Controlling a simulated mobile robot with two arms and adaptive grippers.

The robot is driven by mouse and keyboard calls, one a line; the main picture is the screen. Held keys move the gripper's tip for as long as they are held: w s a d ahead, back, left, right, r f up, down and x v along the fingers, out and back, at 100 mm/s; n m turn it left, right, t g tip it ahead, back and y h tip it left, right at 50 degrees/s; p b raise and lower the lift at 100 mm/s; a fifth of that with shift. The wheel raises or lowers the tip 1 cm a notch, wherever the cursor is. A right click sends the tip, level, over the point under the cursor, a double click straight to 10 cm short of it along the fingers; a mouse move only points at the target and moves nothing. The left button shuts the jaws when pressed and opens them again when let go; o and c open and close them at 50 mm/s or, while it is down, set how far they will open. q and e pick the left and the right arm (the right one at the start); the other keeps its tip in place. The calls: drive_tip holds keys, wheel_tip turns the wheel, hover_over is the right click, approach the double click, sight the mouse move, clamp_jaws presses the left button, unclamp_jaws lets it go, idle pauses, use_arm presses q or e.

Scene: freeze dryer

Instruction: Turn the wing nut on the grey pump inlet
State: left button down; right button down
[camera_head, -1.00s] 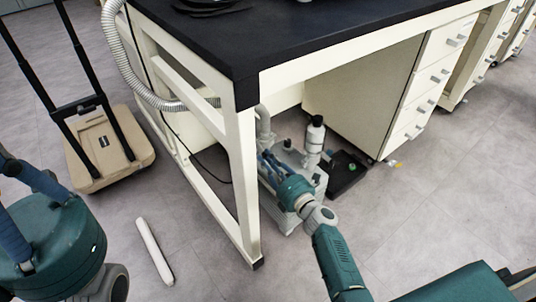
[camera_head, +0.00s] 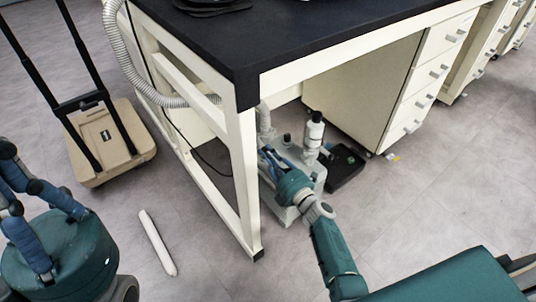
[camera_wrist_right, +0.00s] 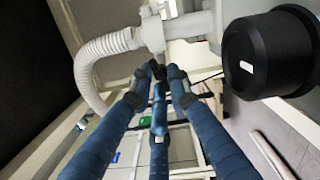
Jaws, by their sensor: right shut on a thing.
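The pump (camera_head: 312,172) stands on the floor under the bench, partly hidden by my right arm. Its pale grey inlet (camera_wrist_right: 154,32) with a clamp shows at the top of the right wrist view. The wing nut (camera_wrist_right: 158,70) is a small dark piece below the clamp, mostly hidden by my fingertips. My right gripper (camera_wrist_right: 158,82) has its blue fingers closed in around it. In the head view the right gripper (camera_head: 268,158) reaches in beside the bench leg. My left gripper (camera_head: 42,190) is at the lower left, fingers apart and empty, away from the pump.
The white bench leg (camera_head: 244,185) stands close left of my right gripper. A ribbed hose (camera_wrist_right: 95,62) curves left of the inlet, and a black cylinder (camera_wrist_right: 268,52) is to its right. A beige cart (camera_head: 105,145) and a white tube (camera_head: 157,243) are on the left floor.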

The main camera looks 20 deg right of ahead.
drive_tip(key=c, duration=1.7)
unclamp_jaws()
drive_tip(key=shift+s+d+f, duration=0.2)
drive_tip(key=shift+d+f, duration=0.15)
drive_tip(key=shift+d, duration=0.25)
drive_tip(key=shift+a+r, duration=0.2)
drive_tip(key=shift+a, duration=0.1)
drive_tip(key=v, duration=1.2)
drive_tip(key=shift+f, duration=0.1)
